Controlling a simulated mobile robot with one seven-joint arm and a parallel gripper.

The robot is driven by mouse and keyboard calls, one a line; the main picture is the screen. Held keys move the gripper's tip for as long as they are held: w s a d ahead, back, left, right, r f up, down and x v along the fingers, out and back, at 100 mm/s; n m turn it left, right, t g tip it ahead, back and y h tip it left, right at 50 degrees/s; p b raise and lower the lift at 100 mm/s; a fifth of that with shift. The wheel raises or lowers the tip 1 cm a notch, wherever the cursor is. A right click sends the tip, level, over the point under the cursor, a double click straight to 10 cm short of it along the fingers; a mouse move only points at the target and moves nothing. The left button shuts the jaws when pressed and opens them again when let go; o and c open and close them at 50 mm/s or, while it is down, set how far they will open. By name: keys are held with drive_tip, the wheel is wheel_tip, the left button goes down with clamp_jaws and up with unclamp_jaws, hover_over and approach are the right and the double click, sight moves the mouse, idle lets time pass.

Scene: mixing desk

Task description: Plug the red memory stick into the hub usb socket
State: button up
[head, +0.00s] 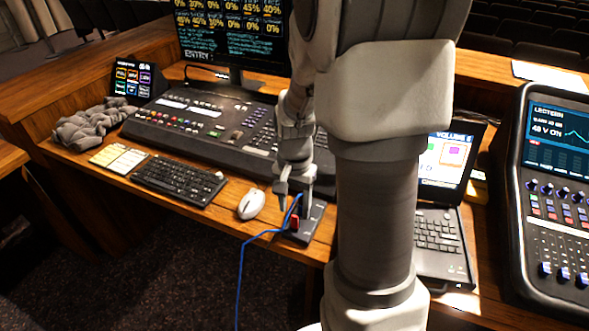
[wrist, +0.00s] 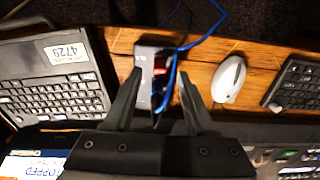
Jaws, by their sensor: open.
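The dark grey hub (head: 318,214) lies near the desk's front edge, right of the mouse; it also shows in the wrist view (wrist: 143,62). The red memory stick (head: 295,222) is at the hub's near left side, and it shows partly in the wrist view (wrist: 161,65). I cannot tell whether it sits in a socket or only lies against the hub. My gripper (head: 294,198) is open above the hub. In the wrist view its fingers (wrist: 159,77) stand apart on either side of the hub and a blue cable, with nothing clearly held.
The blue cable (head: 240,262) runs from the hub over the desk edge. A white mouse (head: 251,204) and a keyboard (head: 179,181) lie to the left. A laptop (head: 440,230) stands to the right. The mixing desk (head: 220,128) is behind.

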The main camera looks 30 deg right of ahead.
wheel_tip(320, 180, up, 12)
drive_tip(key=p, duration=0.2)
drive_tip(key=s+a+r+n+t+p, duration=0.2)
drive_tip(key=s+a+r+n+t, duration=0.3)
drive_tip(key=s+a+r+n, duration=0.5)
drive_tip(key=shift+s+a+r+t, duration=0.3)
drive_tip(key=shift+s+r, duration=0.3)
drive_tip(key=shift+s, duration=0.55)
drive_tip(key=shift+d, duration=0.15)
